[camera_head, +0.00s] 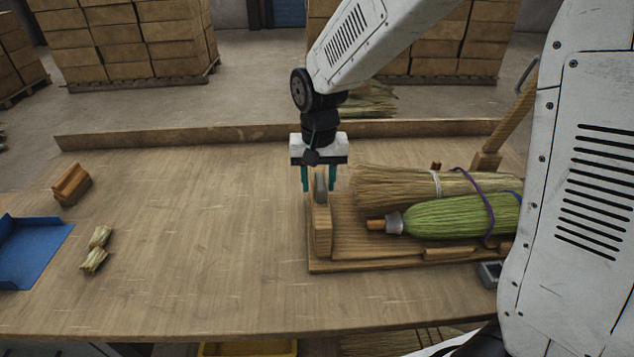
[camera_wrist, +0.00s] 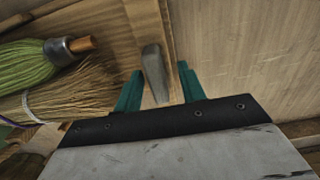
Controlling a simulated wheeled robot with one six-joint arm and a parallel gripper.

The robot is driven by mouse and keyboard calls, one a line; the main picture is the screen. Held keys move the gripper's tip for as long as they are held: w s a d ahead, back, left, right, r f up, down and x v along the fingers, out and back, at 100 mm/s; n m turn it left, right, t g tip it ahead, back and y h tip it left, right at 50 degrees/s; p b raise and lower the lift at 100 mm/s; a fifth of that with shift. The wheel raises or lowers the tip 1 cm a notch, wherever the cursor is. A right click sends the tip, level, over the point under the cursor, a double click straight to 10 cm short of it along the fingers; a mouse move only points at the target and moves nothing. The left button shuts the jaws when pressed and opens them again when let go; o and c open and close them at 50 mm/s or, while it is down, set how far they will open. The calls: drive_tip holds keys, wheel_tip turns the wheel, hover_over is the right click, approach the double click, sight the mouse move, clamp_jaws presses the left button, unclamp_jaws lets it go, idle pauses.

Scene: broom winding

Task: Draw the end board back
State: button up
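The end board (camera_head: 322,228) is a wooden board standing at the left end of a wooden tray (camera_head: 345,266). A grey metal handle (camera_wrist: 154,72) rises from the board, whose wood (camera_wrist: 146,22) also shows in the wrist view. My gripper (camera_head: 319,182) points down over the board. Its teal fingers (camera_wrist: 158,92) are open, one on each side of the handle, with visible gaps in the wrist view. In the tray lie a straw-coloured broom (camera_head: 395,187) and a green broom (camera_head: 440,218), which also shows in the wrist view (camera_wrist: 25,62).
A purple band (camera_head: 474,190) crosses the brooms. A wooden post (camera_head: 508,122) leans behind the tray. At the left lie a wooden block (camera_head: 72,184), small straw bundles (camera_head: 97,250) and a blue tray (camera_head: 30,250). The table between them and the end board is clear.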

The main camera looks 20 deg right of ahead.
wheel_tip(320, 180, up, 7)
idle(0.3)
drive_tip(key=shift+s+f, duration=0.1)
drive_tip(key=shift+s, duration=0.05)
drive_tip(key=s+d+r, duration=0.2)
drive_tip(key=s+d, duration=0.2)
drive_tip(key=s, duration=0.4)
drive_tip(key=s+d+r+n+t, duration=0.1)
drive_tip(key=s+d, duration=0.3)
drive_tip(key=s, duration=0.5)
drive_tip(key=s+d+r+n, duration=0.1)
drive_tip(key=s+d+r, duration=0.2)
drive_tip(key=s, duration=0.5)
drive_tip(key=shift+s+d, duration=0.25)
drive_tip(key=shift+d, duration=0.15)
drive_tip(key=shift+r, duration=0.1)
idle(0.4)
